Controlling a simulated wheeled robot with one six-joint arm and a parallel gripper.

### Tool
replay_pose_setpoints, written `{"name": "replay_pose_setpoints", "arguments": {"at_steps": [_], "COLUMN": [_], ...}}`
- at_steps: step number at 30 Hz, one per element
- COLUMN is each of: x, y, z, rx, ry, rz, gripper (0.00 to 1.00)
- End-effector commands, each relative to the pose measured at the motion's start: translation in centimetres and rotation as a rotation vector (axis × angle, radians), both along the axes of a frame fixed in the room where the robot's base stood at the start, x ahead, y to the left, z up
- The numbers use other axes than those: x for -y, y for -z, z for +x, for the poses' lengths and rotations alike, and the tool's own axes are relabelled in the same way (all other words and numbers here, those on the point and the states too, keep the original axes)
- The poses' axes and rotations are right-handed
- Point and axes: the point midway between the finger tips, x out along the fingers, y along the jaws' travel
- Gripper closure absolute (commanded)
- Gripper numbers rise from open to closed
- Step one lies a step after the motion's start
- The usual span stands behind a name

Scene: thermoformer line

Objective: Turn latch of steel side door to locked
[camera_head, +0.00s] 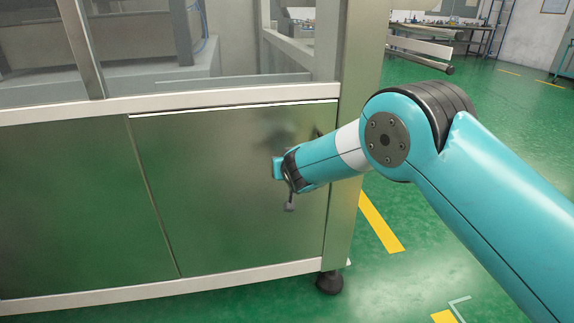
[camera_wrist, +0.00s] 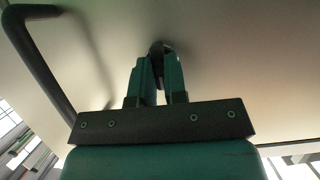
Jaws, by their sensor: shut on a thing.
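The steel side door (camera_head: 215,190) is a brushed metal panel low on the machine frame; it also fills the upper part of the wrist view (camera_wrist: 230,50). My gripper (camera_head: 277,168) is at the right part of the door, seen from behind and partly hidden by my own wrist. In the wrist view its two teal fingers (camera_wrist: 158,78) are closed around a small dark latch (camera_wrist: 157,47) on the door face. The fingers cover most of the latch, so I cannot tell its turn angle. A bright line runs along the door's top edge; I cannot tell whether the door is fully flush.
A dark bar handle (camera_wrist: 42,65) stands out from the door, left of my fingers in the wrist view. A frame post (camera_head: 350,150) and a black foot (camera_head: 329,282) bound the door's right side. Green floor with yellow marks (camera_head: 380,220) lies open to the right.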

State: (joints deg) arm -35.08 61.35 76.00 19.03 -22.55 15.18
Motion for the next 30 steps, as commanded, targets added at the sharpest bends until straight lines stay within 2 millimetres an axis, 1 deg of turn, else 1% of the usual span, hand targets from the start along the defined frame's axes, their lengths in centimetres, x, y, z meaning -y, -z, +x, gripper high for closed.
{"name": "replay_pose_setpoints", "arguments": {"at_steps": [15,16,17,18,19,27,30], "x": [0.00,0.00,0.00,0.00,0.00,0.01,0.11], "y": [0.07,0.07,0.07,0.07,0.06,0.00,-0.21], "z": [-0.02,-0.02,-0.02,-0.02,-0.01,-0.05,-0.48], "rx": [0.005,0.005,0.005,0.004,0.004,0.004,0.003], "ry": [-0.001,-0.001,-0.001,0.000,0.000,0.000,0.000], "rz": [-0.020,-0.020,-0.020,-0.019,-0.019,-0.018,-0.018], "gripper": [1.00,0.83,0.76,0.67,0.62,0.62,0.62]}}
